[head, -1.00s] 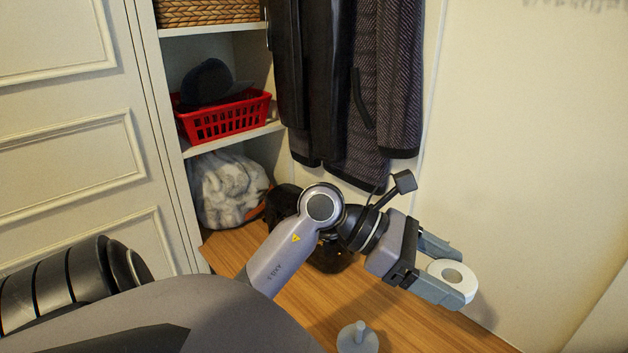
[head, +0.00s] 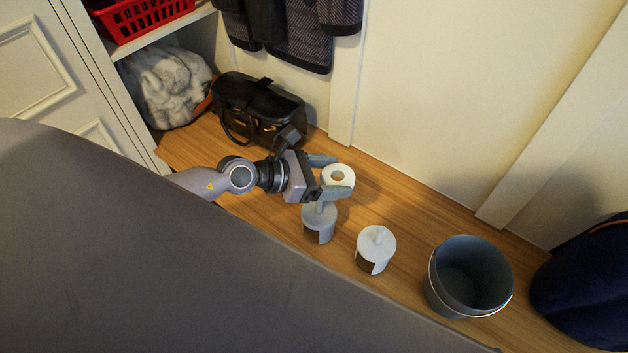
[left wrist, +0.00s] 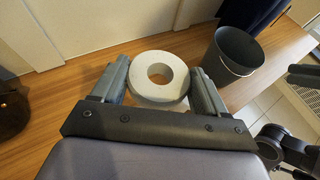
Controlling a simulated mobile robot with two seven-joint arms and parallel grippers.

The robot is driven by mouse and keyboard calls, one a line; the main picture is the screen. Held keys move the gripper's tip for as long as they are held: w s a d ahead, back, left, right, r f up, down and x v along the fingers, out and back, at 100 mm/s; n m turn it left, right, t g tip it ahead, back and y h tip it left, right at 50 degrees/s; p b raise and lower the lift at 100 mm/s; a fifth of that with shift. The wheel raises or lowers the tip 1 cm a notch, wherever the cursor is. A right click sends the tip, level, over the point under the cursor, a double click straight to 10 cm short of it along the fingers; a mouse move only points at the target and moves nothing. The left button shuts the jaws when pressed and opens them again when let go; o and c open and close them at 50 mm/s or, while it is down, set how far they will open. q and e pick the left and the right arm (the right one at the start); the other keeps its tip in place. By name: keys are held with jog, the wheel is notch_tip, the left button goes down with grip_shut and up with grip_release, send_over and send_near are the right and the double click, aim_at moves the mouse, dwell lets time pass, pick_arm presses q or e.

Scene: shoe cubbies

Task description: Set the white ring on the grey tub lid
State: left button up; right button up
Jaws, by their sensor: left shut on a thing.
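The white ring (head: 339,178) is held between the fingers of my left gripper (head: 335,176), which is shut on it. In the left wrist view the ring (left wrist: 159,78) lies between the two fingertips, its hole visible. The grey tub lid (head: 314,222), with an upright peg, is on a tub on the wooden surface. In the head view it shows just below the gripper, partly covered by a finger. The ring appears above the lid and a little to its right, apart from the peg. My right gripper does not show clearly.
A second, whiter tub with a pegged lid (head: 377,238) stands to the right. A grey bucket (head: 434,285) with a wire handle is further right, beside a dark blue bag (head: 590,285). A black bag (head: 262,105) is behind my left gripper, near the wall.

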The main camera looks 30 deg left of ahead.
pick_arm(q)
jog(key=n+t+y, duration=0.1)
send_over(313, 214)
notch_tip(313, 214, down, 5)
jog(key=shift+w+f, duration=0.15)
jog(key=shift+f, duration=0.05)
notch_tip(313, 214, down, 6)
jog(key=b, duration=0.5)
jog(key=shift+d+r, duration=0.1)
jog(key=shift+r, duration=0.05)
jog(key=shift+f+b, duration=0.6)
jog(key=shift+b, duration=0.1)
dwell(0.9)
jog(key=o, duration=0.8)
